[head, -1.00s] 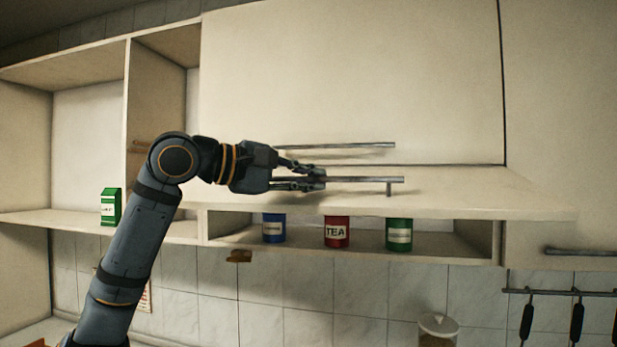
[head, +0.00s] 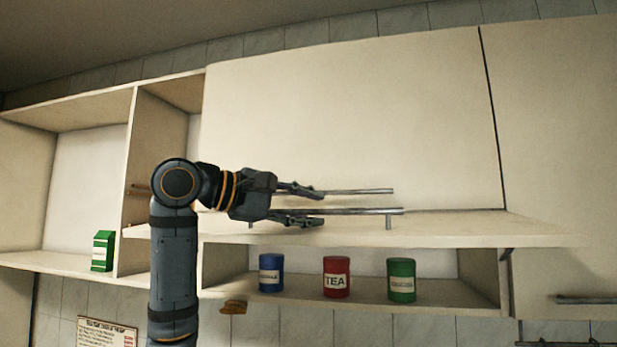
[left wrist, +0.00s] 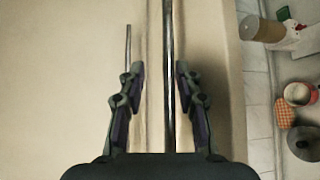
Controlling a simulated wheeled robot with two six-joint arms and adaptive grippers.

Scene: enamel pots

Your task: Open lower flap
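The lower flap (head: 450,226) is swung up and stands out from the cabinet, close to level. Its long bar handle (head: 365,211) lies on its face. My left gripper (head: 321,207) is at the handle's left part, fingers spread above and below the bar. In the left wrist view the handle (left wrist: 169,95) runs between the two fingers (left wrist: 160,70), with gaps beside it, nearer the right finger. My right gripper is not in view.
The closed upper flap (head: 350,120) has its own handle (head: 365,191) close by the upper finger. Below, the opened shelf holds a blue can (head: 271,273), a red TEA can (head: 336,277) and a green can (head: 402,280). A green carton (head: 103,251) stands left.

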